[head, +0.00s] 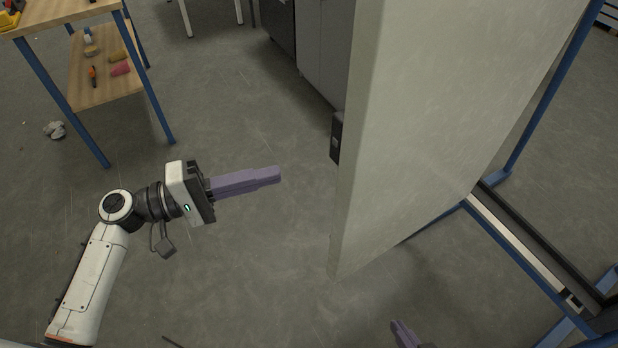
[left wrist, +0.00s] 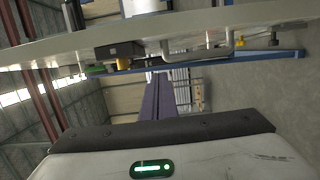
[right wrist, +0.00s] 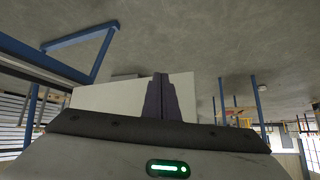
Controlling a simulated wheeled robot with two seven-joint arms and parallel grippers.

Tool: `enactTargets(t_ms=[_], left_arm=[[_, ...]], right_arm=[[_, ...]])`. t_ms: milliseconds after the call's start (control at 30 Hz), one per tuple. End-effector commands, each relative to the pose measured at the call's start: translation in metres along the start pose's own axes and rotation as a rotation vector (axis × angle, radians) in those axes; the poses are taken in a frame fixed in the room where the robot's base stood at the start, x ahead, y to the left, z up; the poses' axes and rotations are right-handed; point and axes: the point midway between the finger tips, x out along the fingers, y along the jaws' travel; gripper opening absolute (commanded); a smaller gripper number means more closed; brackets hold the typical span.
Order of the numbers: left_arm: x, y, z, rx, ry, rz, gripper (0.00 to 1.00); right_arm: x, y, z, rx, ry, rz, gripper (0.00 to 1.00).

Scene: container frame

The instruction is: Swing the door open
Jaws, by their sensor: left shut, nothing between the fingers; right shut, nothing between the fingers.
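The door (head: 420,140) is a pale, thick panel in the right half of the head view. It stands at an angle to the blue frame, with its near edge out over the floor. A dark lock box (head: 336,137) shows at its left edge. In the left wrist view the door (left wrist: 60,52) crosses the top, with a metal handle (left wrist: 226,50) on it. My left gripper (head: 279,174) is shut and empty, left of the door with a visible gap. My right gripper (head: 398,325) is shut and empty at the bottom edge; the right wrist view shows its closed fingers (right wrist: 160,80) before a pale panel.
The blue frame (head: 545,95) and its floor sill (head: 520,245) stand right of the door. A wooden shelf table (head: 105,75) with small objects stands at the upper left. Grey cabinets (head: 322,50) stand behind the door. The floor between table and door is clear.

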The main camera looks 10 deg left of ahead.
Motion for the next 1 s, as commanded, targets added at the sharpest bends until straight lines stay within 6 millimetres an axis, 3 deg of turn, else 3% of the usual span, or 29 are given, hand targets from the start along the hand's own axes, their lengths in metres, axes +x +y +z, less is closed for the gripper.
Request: enactTargets(t_ms=[167, 500, 700, 1000], left_arm=[[0.025, 0.004, 0.001, -0.002, -0.003, 0.007, 0.00], [0.098, 0.004, 0.001, -0.003, -0.002, 0.006, 0.00], [0.104, 0.003, 0.029, -0.004, 0.000, 0.002, 0.00], [0.107, 0.001, 0.040, 0.000, 0.001, 0.001, 0.00]], right_arm=[[-0.004, 0.000, -0.005, 0.001, 0.001, 0.000, 0.00], [-0.010, 0.003, -0.003, 0.009, -0.014, 0.008, 0.00], [-0.018, 0.004, -0.012, 0.010, -0.008, 0.010, 0.00], [-0.020, 0.004, -0.014, 0.009, -0.008, 0.010, 0.00]])
